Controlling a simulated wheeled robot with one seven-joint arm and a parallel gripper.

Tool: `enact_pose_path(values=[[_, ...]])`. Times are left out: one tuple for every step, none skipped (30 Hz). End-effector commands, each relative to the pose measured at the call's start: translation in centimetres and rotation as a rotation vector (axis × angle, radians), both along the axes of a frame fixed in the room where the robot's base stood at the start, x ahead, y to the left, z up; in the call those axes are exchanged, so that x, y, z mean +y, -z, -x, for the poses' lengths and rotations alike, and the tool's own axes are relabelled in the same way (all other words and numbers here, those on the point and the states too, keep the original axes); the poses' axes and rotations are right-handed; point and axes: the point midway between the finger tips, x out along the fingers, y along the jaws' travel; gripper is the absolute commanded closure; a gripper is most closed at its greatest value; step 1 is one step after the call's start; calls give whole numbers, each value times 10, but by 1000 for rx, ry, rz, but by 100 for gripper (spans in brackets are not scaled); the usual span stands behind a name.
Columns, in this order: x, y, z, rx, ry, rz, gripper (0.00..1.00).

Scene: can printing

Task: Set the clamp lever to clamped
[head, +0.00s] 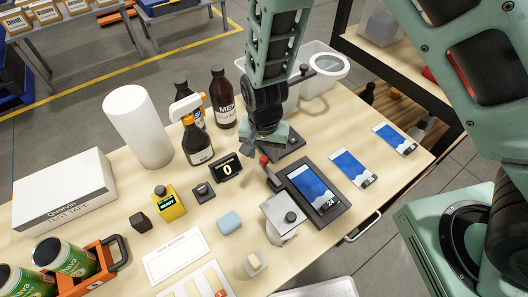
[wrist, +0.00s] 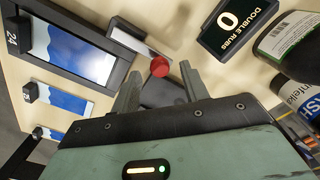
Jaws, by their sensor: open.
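The clamp lever is a short arm with a red knob (head: 264,160) at the left edge of a dark frame (head: 337,212). The frame holds a blue-and-white panel (head: 313,187) marked 24. In the wrist view the red knob (wrist: 160,67) lies just beyond and between the fingertips. The frame shows at the upper left there (wrist: 74,84). My gripper (wrist: 160,84) is open with nothing between its fingers. In the head view my gripper (head: 262,140) points down behind the knob, and its fingertips are hard to make out. I cannot tell whether it touches the knob.
A counter reading 0 (head: 227,168) stands left of the lever. A spray bottle (head: 196,142) and a dark bottle (head: 223,95) stand behind it. A grey plate with a black knob (head: 283,212) is in front. Two more blue panels (head: 352,169) lie to the right.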

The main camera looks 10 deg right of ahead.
Motion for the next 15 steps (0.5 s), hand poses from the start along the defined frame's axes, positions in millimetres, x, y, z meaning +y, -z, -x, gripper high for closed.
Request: enact_pose_path(values=[[0, 5, 1, 4, 0, 1, 55], [0, 7, 1, 3, -1, 1, 55], [0, 10, 1, 2, -1, 0, 55], [0, 12, 1, 2, 0, 0, 55], [0, 13, 1, 1, 0, 1, 55], [0, 14, 1, 1, 0, 0, 55], [0, 15, 1, 1, 0, 0, 55], [0, 15, 1, 1, 0, 0, 55], [0, 16, 1, 1, 0, 0, 55], [0, 16, 1, 1, 0, 0, 55], [0, 16, 1, 1, 0, 0, 55], [0, 16, 1, 1, 0, 0, 55], [0, 16, 1, 1, 0, 0, 55], [0, 16, 1, 1, 0, 0, 55], [0, 16, 1, 1, 0, 0, 58]])
